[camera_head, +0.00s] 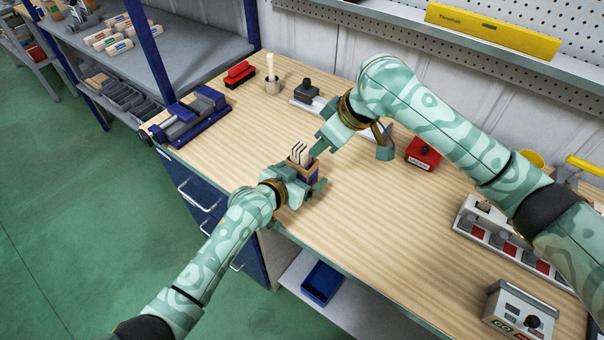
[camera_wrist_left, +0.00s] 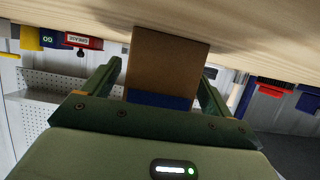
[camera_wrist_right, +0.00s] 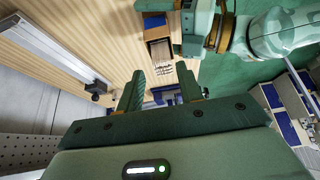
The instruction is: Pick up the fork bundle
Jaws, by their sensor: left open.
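The fork bundle (camera_head: 299,152) shows as several pale upright pieces with dark gaps, standing in a small brown and blue box (camera_head: 307,173) near the table's front edge. Its top also shows in the right wrist view (camera_wrist_right: 163,69). My left gripper (camera_head: 303,182) is at the box, with its open fingers on either side of it. In the left wrist view the box's brown face (camera_wrist_left: 168,62) fills the gap between the fingers; contact cannot be told. My right gripper (camera_wrist_right: 162,90) is open and empty, behind and to the right of the bundle in the head view, pointing toward it.
A blue vise (camera_head: 192,117) stands at the table's left end. A red tool (camera_head: 240,74), a cup with a stick (camera_head: 272,84) and a red box (camera_head: 422,153) stand toward the back. A compartment tray (camera_head: 505,235) lies right. The table's front middle is clear.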

